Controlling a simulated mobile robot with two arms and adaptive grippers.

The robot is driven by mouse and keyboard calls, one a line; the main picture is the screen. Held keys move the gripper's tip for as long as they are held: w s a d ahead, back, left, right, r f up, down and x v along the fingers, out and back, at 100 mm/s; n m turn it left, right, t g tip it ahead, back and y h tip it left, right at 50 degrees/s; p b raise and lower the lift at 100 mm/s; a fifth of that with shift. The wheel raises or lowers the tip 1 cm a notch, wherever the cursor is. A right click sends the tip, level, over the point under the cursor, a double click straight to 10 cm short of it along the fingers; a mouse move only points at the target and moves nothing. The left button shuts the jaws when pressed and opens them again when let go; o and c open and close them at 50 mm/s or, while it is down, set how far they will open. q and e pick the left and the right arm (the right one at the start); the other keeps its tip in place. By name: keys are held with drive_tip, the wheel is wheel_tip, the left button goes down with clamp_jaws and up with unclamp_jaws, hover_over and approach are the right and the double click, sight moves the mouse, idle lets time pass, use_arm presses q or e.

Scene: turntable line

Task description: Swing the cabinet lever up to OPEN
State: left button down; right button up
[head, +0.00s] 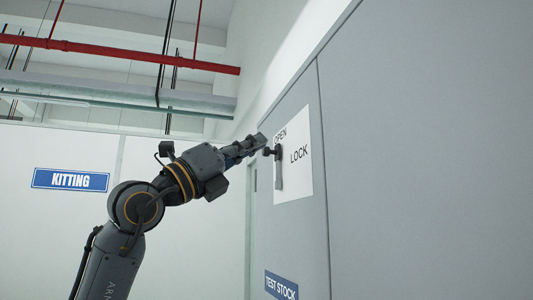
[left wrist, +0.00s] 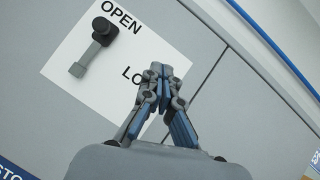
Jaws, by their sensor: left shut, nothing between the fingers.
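The cabinet lever (head: 279,172) is a grey bar with a black round knob, on a white plate (head: 306,182) on the grey cabinet door. The bar stands up from its lower end, with the knob at the top beside the word OPEN. The left wrist view also shows the lever (left wrist: 89,54), its knob close to OPEN. The word LOCK is to its right, partly hidden by my fingers in that view. My left gripper (head: 263,139) is shut and empty, just above and left of the knob in the head view. In the wrist view my fingertips (left wrist: 161,70) are apart from the lever.
A blue TEST STOCK sign (head: 281,286) is lower on the cabinet. The large grey cabinet front (head: 430,150) fills the right side. A blue KITTING sign (head: 70,180) is on the white wall behind. Red and grey pipes run overhead.

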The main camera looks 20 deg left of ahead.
use_arm(q)
drive_tip(key=s+a+b, duration=0.2)
drive_tip(key=s, duration=0.3)
drive_tip(key=shift+s+a+f, duration=0.25)
drive_tip(key=shift+s, duration=0.1)
use_arm(e)
drive_tip(key=a+f, duration=0.1)
drive_tip(key=f, duration=0.2)
drive_tip(key=shift+w+a, duration=0.35)
drive_tip(key=shift+w, duration=0.05)
use_arm(q)
drive_tip(key=shift+s+d, duration=0.1)
